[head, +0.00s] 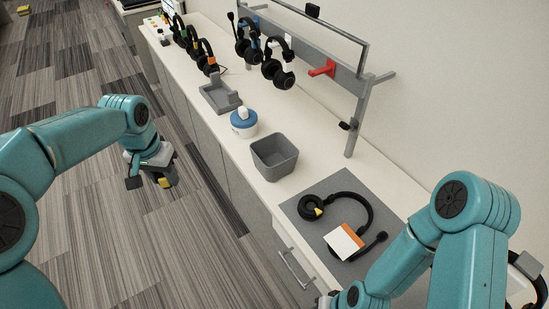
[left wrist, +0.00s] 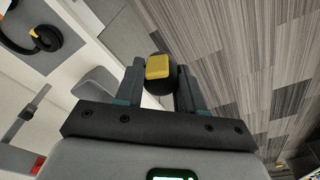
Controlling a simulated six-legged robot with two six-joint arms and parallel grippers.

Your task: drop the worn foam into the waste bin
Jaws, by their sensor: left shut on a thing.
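My left gripper (head: 163,182) is over the floor, left of the counter and away from the bin. In the left wrist view its fingers (left wrist: 160,85) are shut on the worn foam (left wrist: 154,86), a dark rounded pad with a yellow patch. In the head view the foam is mostly hidden by the gripper, with a yellow bit showing. The waste bin (head: 262,158), a grey square open-topped container, stands on the counter and looks empty. My right arm comes in at the lower right; its fingers are out of view.
A headset (head: 369,204) and an orange-white card (head: 344,241) lie on a grey mat (head: 296,214). A blue-and-white tub (head: 243,126) and a grey tray (head: 216,99) stand behind the bin. The counter edge lies between gripper and bin.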

